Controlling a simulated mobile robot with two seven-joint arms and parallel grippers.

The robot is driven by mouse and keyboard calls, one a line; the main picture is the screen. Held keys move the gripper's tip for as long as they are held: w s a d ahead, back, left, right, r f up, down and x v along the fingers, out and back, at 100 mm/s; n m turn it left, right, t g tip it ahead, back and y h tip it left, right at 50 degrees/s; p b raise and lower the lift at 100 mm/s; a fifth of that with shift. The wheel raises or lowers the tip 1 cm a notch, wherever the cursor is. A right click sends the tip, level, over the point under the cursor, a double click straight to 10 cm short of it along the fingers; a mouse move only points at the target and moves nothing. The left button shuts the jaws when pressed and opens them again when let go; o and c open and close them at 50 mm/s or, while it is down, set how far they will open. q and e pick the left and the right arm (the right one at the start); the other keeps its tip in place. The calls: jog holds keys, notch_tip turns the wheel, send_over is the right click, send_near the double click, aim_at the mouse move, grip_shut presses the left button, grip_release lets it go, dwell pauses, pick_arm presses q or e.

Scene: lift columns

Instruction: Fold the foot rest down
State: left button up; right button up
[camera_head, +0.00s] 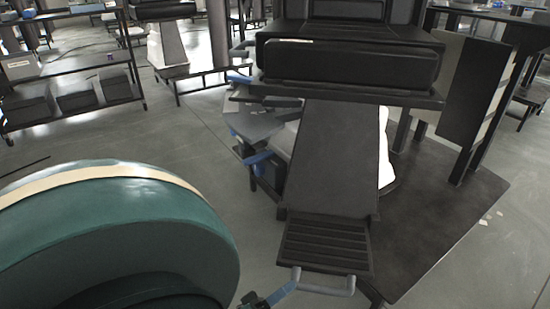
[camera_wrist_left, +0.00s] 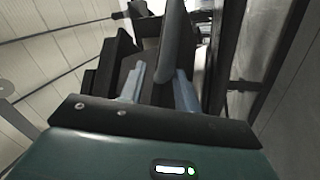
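The foot rest is a dark sloping panel (camera_head: 332,160) hanging from the front of the black seat (camera_head: 350,63). At its lower end is a ridged foot plate (camera_head: 325,245) with a grey bar handle (camera_head: 325,290) along its front edge. My left gripper (camera_head: 284,292) is at the handle's left end, partly cut off by the bottom edge. In the left wrist view its two fingers (camera_wrist_left: 160,90) stand apart. A grey rounded bar (camera_wrist_left: 170,45), apparently the handle, shows between or just beyond them. Contact cannot be told. My right gripper is not in view.
My green left arm fills the lower left. The chair stands on a dark base plate (camera_head: 440,225). A small side table (camera_head: 255,122) with blue parts is left of the foot rest. Shelving (camera_head: 70,90) stands at the back left. Grey floor is clear between.

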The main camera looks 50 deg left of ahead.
pick_arm(q)
jog(key=shift+s+a+f, duration=0.35)
jog(key=shift+s+f, duration=0.15)
jog(key=shift+f, duration=0.05)
jog(key=shift+s+a+f, duration=0.3)
jog(key=shift+s+f, duration=0.2)
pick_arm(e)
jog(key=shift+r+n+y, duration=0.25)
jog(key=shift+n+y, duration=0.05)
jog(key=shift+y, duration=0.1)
pick_arm(q)
jog(key=shift+s, duration=0.1)
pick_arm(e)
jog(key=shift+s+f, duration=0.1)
